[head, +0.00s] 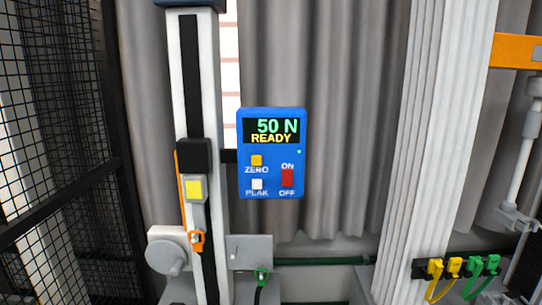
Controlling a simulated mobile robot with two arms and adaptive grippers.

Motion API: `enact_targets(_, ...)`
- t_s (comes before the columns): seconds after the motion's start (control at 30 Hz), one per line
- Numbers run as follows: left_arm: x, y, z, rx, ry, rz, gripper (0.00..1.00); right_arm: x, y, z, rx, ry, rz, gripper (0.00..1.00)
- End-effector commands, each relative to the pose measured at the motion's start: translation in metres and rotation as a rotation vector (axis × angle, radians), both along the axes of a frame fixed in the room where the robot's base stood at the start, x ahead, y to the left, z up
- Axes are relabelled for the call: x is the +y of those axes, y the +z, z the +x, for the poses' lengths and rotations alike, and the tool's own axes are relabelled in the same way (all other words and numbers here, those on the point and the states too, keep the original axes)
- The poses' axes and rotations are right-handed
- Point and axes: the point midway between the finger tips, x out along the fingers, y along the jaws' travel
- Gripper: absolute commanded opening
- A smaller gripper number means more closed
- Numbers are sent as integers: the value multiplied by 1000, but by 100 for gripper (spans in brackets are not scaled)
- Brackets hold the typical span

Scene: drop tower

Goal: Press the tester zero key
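The blue tester box (271,188) is mounted beside a tall white and black column in the middle of the head view. Its display (271,131) reads "50 N READY". To the right is a red switch (287,178) between the labels "ON" and "OFF". Neither of my grippers shows in the head view, and nothing covers the keys.
The white column (180,100) carries a black slider with a yellow square and an orange hook (196,240). A round knob (167,256) juts out at its base. Several yellow and green clips (455,267) hang at lower right. Black mesh fencing (60,130) stands at left.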

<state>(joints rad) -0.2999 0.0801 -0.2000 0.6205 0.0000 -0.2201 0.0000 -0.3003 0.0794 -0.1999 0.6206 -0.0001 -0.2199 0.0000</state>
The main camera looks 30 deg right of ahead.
Motion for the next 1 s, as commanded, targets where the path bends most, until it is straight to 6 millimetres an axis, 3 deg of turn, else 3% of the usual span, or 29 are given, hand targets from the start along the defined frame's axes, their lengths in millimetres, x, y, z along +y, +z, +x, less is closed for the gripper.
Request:
enact_targets(0.03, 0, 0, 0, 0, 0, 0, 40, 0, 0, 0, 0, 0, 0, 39)
enact_targets(0.4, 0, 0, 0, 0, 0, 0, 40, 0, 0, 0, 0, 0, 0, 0)
enact_targets(1.0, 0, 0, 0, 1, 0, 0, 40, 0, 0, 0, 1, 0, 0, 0)
